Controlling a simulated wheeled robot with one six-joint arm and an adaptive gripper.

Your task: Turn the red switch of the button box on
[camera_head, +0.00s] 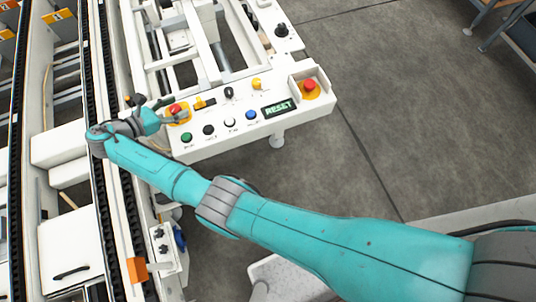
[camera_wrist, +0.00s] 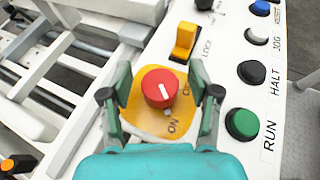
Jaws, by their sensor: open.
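The red switch (camera_wrist: 159,88) is a round knob with a white mark, set on a yellow plate (camera_wrist: 133,112) of the white button box (camera_wrist: 225,80). The plate reads "ON" near its lower right; another label at its right edge is partly hidden. My gripper (camera_wrist: 161,95) is open, with one finger on each side of the knob and visible gaps between. I cannot tell the fingertips' height against the knob. In the head view, the red switch (camera_head: 174,109) shows at the box's left end, with my gripper (camera_head: 177,113) over it.
A yellow switch (camera_wrist: 184,41) labelled LOCK stands just beyond the knob. A green RUN button (camera_wrist: 242,124) and a black HALT button (camera_wrist: 251,72) lie to the right.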

